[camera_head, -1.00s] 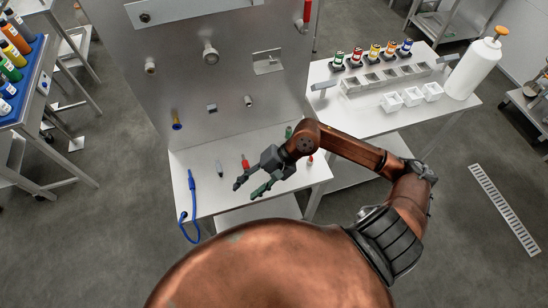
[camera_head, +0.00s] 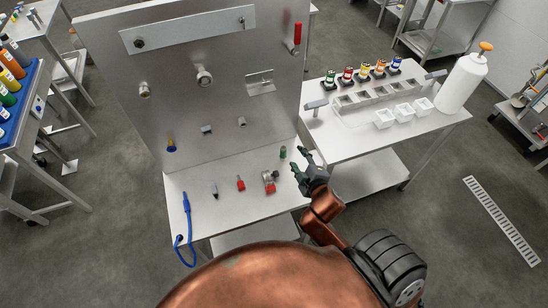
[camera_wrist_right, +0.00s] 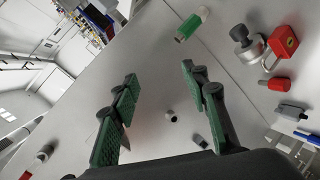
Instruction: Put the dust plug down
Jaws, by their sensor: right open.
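My right gripper (camera_head: 304,171) is at the right end of the white bench top (camera_head: 225,213). In the wrist view its green-padded fingers (camera_wrist_right: 158,105) are spread and empty. A metal fitting with red parts (camera_head: 269,181) lies left of it, apart from the fingers. A red plug (camera_head: 240,184), a grey-black piece (camera_head: 214,190) and a green cylinder (camera_head: 282,153) rest on the same top. I cannot tell which is the dust plug. My left gripper is out of view.
A steel panel (camera_head: 190,45) with ports and a red handle (camera_head: 297,38) rises behind the bench. A blue hose (camera_head: 187,220) hangs at its left end. A second table on the right holds coloured canisters (camera_head: 363,70), white cups (camera_head: 404,111) and a white bottle (camera_head: 464,82).

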